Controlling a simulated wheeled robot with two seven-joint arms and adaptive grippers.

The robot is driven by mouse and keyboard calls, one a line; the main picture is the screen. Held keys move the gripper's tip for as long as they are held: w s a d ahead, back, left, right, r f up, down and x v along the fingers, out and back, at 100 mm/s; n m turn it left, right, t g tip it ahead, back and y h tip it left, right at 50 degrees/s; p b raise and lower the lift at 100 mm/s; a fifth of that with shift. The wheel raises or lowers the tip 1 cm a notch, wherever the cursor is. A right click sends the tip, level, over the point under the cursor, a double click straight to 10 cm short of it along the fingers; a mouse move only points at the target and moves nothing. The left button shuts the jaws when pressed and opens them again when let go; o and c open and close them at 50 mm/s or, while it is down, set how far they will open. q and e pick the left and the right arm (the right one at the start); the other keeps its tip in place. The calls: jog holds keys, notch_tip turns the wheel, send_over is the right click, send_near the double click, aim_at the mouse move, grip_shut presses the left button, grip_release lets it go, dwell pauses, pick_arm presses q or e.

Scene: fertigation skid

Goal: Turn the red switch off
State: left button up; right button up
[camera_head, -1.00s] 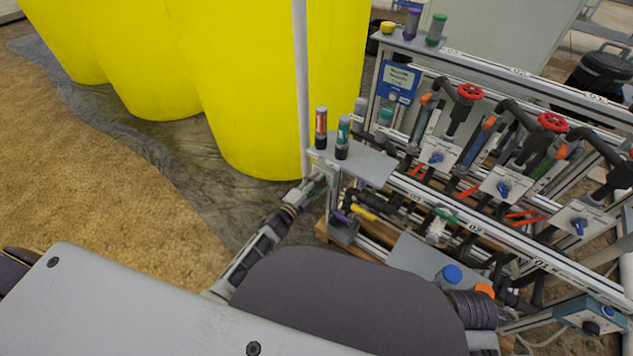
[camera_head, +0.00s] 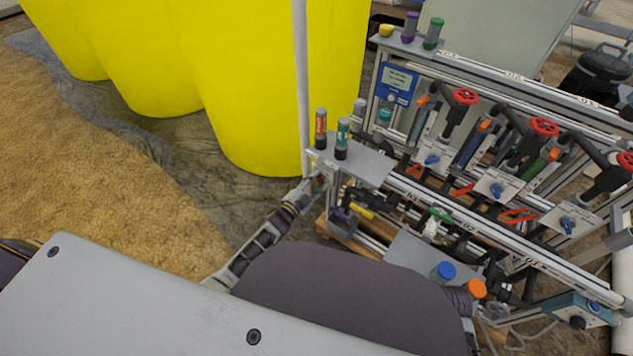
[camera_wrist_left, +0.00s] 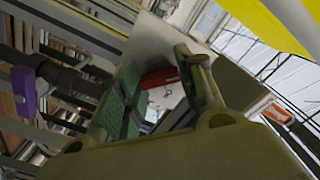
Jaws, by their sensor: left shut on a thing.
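The red switch (camera_wrist_left: 160,77) shows in the left wrist view as a red bar between the green finger pads, against a pale plate. My left gripper (camera_head: 318,183) is at the left end post of the skid frame in the head view, with a small bit of red at its tip. It is shut on the red switch. In the left wrist view its fingers (camera_wrist_left: 162,92) stand on both sides of the switch. The fingers hide part of the switch, so I cannot read its exact angle. My right gripper is not in view.
Red (camera_head: 321,128) and teal-labelled (camera_head: 342,138) cylinders stand on the grey shelf (camera_head: 365,160) above my left gripper. Large yellow tanks (camera_head: 240,90) are behind it. Pipes, red wheels (camera_head: 465,97) and blue-handled valves (camera_head: 496,190) fill the skid to the right.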

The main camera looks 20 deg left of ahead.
pick_arm(q)
jog(key=o, duration=1)
jog(key=shift+v, duration=6)
